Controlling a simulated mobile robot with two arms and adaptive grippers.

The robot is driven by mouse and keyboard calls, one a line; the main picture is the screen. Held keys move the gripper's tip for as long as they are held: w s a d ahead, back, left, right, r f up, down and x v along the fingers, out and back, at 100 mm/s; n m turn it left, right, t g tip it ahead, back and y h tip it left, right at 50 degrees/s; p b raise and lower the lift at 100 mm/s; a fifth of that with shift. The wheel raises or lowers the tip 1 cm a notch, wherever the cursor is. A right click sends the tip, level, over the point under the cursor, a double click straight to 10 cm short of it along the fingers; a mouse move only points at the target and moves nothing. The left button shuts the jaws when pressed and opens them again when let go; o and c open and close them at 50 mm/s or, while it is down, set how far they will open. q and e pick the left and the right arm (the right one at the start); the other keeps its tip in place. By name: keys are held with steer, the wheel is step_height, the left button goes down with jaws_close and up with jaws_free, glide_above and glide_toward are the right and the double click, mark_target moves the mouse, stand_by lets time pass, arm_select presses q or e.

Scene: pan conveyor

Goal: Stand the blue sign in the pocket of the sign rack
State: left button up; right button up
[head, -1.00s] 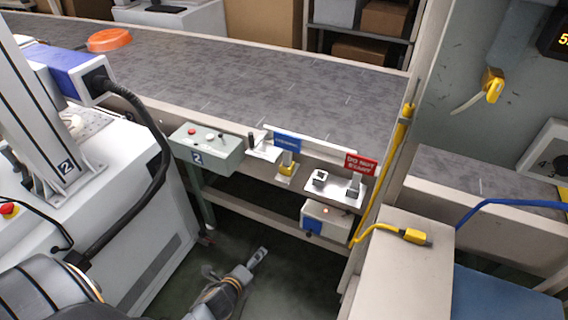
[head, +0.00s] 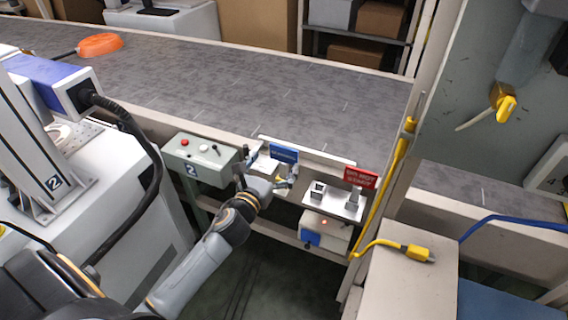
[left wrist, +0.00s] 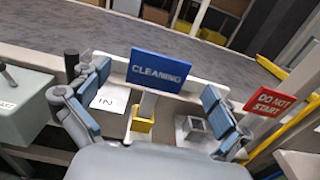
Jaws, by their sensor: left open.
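The blue sign (head: 284,153) stands upright on its post, and the left wrist view shows it as a blue plate (left wrist: 158,68) marked CLEANING, with a grey post in a yellow base (left wrist: 143,124). My left gripper (head: 270,172) is open in front of it. In the left wrist view the sign stands between the spread fingers (left wrist: 150,97), which do not appear to touch it. The sign rack (head: 345,204) is a pale plate with an empty square pocket (head: 318,189) and a red DO NOT START sign (head: 361,177). The pocket also shows in the left wrist view (left wrist: 194,129). My right gripper is not seen.
A grey control box (head: 200,160) stands left of the sign. The conveyor belt (head: 250,90) lies behind a rail. A yellow cable (head: 383,190) runs down the post on the right. A white box (head: 325,231) hangs below the rack.

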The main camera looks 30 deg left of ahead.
mark_target(283, 150)
arm_select(q)
steer(key=shift+w+r, duration=0.1)
steer(key=shift+w, duration=0.55)
steer(key=w+p, duration=0.1)
steer(key=w, duration=0.3)
steer(key=shift+w+a, duration=0.1)
steer(key=shift+w, duration=0.1)
steer(key=shift+c, duration=0.4)
steer(key=c, duration=1.4)
